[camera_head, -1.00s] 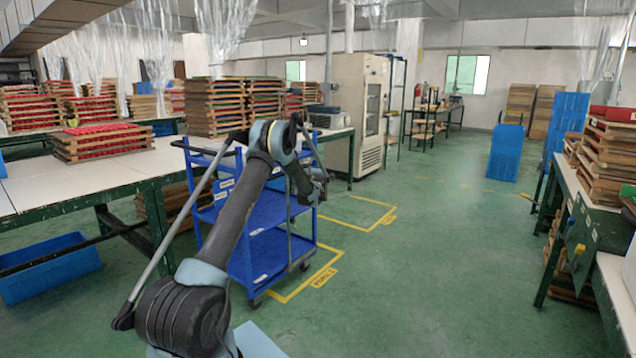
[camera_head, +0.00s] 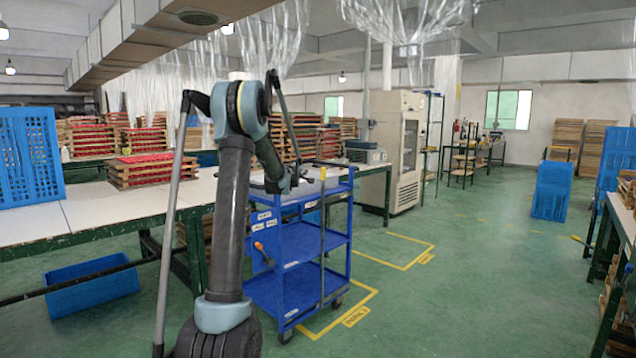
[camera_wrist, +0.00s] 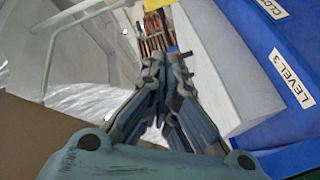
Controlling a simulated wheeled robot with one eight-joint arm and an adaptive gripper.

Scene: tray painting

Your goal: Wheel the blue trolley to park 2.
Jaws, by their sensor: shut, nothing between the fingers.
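The blue trolley (camera_head: 290,290), with several shelves and casters, stands on the green floor beside the long white table. Its near right part lies by a yellow floor outline whose label (camera_head: 355,317) is too small to read surely. A second yellow outline (camera_head: 425,258) lies farther back, empty. My gripper (camera_head: 305,180) is over the trolley's top, partly hidden by my arm. In the wrist view my gripper (camera_wrist: 160,75) is shut and empty, with the trolley's blue side (camera_wrist: 285,60) and its "LEVEL 3" label at right. I cannot tell whether it touches anything.
The long white table (camera_head: 130,205) runs along the left, with stacked frames and a blue crate (camera_head: 28,155) on it. Another blue bin (camera_head: 90,285) lies beneath. A white cabinet (camera_head: 398,150) stands behind the trolley. The floor right of the trolley is clear.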

